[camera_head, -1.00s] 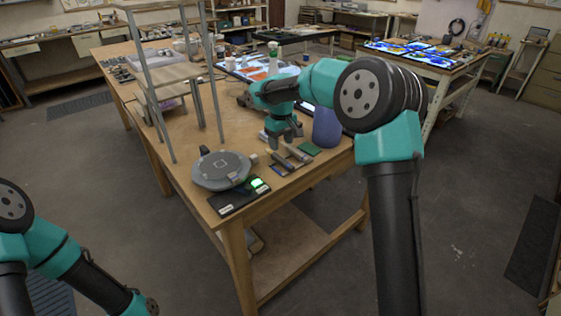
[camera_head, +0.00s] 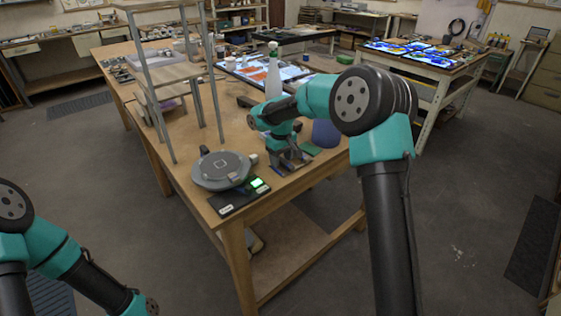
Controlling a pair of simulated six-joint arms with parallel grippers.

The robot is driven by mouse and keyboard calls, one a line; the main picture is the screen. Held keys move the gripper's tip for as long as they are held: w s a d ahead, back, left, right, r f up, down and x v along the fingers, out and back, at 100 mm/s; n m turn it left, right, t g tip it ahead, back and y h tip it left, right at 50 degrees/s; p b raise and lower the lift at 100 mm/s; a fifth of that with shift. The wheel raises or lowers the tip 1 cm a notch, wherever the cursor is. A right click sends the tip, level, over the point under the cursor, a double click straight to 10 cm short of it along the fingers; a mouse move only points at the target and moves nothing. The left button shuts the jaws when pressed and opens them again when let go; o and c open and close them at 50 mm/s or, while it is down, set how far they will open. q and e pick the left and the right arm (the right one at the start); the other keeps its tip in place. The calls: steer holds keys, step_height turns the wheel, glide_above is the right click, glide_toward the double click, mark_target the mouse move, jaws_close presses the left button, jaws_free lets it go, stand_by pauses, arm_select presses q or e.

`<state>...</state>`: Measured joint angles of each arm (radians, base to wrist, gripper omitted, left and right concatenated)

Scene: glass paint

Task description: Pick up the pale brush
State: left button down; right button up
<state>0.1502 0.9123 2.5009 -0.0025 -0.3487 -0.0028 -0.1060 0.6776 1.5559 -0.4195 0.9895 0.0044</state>
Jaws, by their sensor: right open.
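My right gripper (camera_head: 288,163) is open and low over the near right part of the wooden table, pointing down. It is over the spot where slim brush-like items (camera_head: 277,170) lie near the table's front edge. The gripper hides most of them, so I cannot tell which is the pale brush, or whether the fingers touch it. My left arm comes in at the lower left, away from the table, and its gripper is not in view.
A round grey turntable-like device (camera_head: 221,169) and a dark scale with a green display (camera_head: 240,196) are left of the gripper. A blue-violet container (camera_head: 326,133) stands close on the right, partly behind my arm. A tall metal rack (camera_head: 185,70) stands at the left.

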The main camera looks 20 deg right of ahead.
steer(key=shift+f, duration=0.1)
stand_by(0.4)
jaws_close()
stand_by(0.3)
